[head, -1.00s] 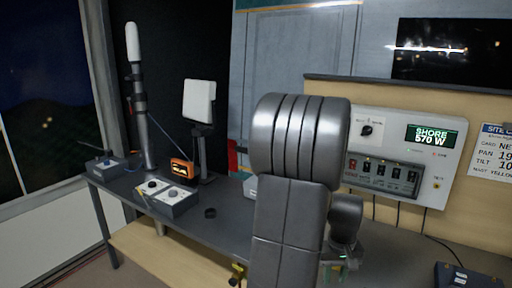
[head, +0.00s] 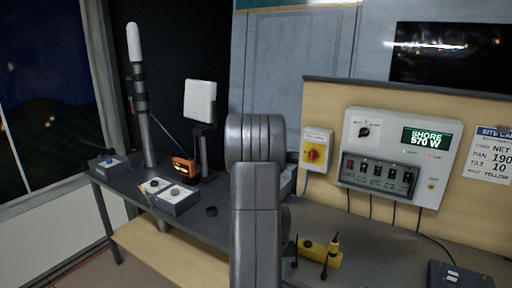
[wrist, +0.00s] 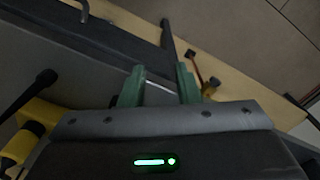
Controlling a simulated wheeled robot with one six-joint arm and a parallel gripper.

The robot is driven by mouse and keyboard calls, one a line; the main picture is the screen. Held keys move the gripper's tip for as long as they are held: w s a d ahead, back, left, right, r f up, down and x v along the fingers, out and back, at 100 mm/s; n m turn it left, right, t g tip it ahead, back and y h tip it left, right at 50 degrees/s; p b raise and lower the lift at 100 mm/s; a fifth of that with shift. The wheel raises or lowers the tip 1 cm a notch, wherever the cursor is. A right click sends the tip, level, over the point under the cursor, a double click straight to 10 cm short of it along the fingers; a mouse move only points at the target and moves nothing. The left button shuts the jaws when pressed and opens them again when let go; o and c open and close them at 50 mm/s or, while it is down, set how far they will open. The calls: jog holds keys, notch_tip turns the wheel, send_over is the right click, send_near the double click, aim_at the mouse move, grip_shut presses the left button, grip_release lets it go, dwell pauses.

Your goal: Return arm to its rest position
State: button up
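My arm stands folded upright in the middle of the head view and hides part of the bench behind it. My gripper (wrist: 158,82) shows in the wrist view with its two green fingers apart and nothing between them. The fingers are over the bench edge and a lighter wooden surface below. A green status light glows on the gripper body. In the head view the gripper's fingers are hidden behind my arm.
A yellow block with black upright plugs (head: 322,252) lies on the bench (head: 225,228), right of my arm. A knob box (head: 172,196), orange meter (head: 183,168) and mast (head: 148,130) stand left. A power panel (head: 400,155) and red-yellow switch (head: 316,151) are on the wall.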

jog(key=w+a+f, duration=0.1)
jog(key=a+f, duration=0.2)
jog(key=a, duration=0.3)
jog(key=shift+w+p, duration=0.2)
jog(key=shift+p, duration=0.25)
jog(key=shift+f, duration=0.1)
